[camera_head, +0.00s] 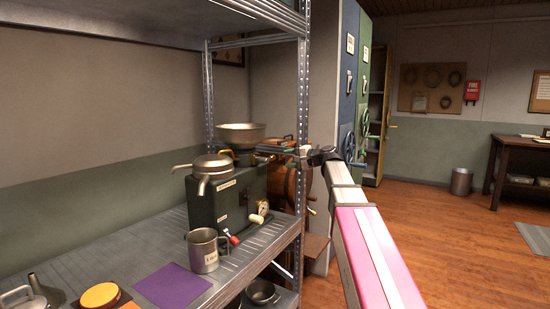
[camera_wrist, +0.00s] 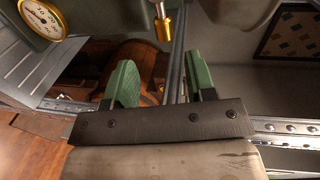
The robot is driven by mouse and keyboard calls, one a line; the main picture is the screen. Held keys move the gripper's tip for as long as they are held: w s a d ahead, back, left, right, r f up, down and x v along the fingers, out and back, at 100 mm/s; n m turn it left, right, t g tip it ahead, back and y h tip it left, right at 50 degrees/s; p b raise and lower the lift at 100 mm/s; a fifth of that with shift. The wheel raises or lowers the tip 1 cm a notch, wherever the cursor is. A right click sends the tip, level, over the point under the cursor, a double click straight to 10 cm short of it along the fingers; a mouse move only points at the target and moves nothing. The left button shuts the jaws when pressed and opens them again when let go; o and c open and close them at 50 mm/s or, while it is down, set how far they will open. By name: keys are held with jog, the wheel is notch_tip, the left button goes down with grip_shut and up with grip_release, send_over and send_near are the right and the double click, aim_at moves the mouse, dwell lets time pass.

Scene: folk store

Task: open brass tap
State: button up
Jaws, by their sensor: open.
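A brass-coloured fitting (camera_wrist: 162,28) on a bright metal stem shows at the top of the wrist view, beyond my fingertips. I cannot tell for certain whether it is the brass tap. In the head view, a small brass piece (camera_head: 312,211) shows by the wooden barrel (camera_head: 290,186), partly unclear. My gripper (camera_wrist: 160,74) has two green fingers, spread apart with nothing between them.
A round gauge (camera_wrist: 42,17) is close at upper left in the wrist view. A metal mug (camera_head: 204,250) and a purple cloth (camera_head: 173,286) are on the shelf (camera_head: 130,257). The shelf's perforated upright (camera_head: 301,130) stands near my arm.

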aim_at(274, 158)
jog(key=x, duration=1.1)
jog(key=shift+r, duration=0.3)
jog(key=c, duration=0.9)
